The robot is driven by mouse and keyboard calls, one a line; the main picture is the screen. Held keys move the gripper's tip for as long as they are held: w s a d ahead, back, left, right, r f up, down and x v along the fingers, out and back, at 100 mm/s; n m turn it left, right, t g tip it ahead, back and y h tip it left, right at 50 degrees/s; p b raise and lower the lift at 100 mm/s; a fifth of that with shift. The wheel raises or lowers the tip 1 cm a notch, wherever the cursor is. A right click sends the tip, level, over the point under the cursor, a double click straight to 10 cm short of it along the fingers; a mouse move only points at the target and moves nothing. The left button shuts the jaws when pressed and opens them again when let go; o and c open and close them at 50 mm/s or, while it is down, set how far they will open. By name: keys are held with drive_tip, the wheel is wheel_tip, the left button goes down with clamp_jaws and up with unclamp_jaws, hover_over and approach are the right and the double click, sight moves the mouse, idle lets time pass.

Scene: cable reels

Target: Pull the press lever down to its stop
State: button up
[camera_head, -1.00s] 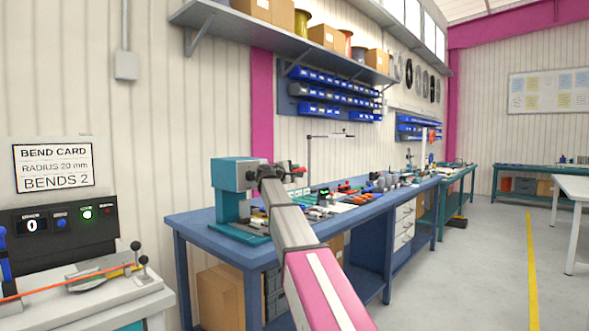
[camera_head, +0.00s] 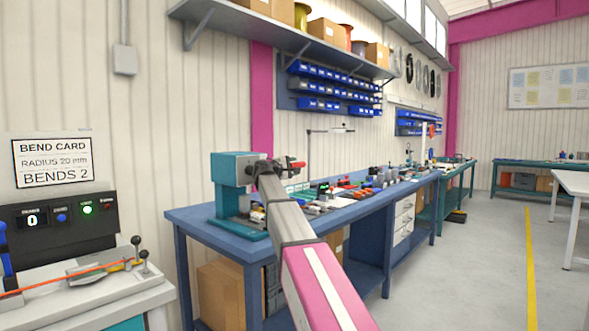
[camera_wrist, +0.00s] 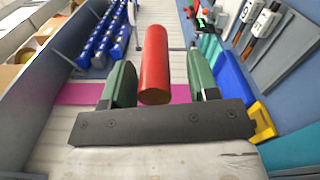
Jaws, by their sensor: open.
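The press (camera_head: 237,170) is a teal machine at the near left end of the blue workbench in the head view. A red lever grip (camera_head: 297,165) shows just right of the press head, beside the end of my arm. In the wrist view, the red cylindrical grip (camera_wrist: 155,62) lies between the two green fingers of my gripper (camera_wrist: 160,84). The fingers are open, with a gap visible on each side of the grip. In the head view my arm hides part of the press and most of my gripper.
The blue workbench (camera_head: 205,223) carries several tools and parts to the right of the press. Blue bins (camera_head: 330,85) hang on the wall behind, under a shelf (camera_head: 280,40). A bending station (camera_head: 65,225) stands at the left. The floor at right is clear.

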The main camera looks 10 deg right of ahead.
drive_tip(key=v, duration=0.9)
drive_tip(key=shift+s+a, duration=0.15)
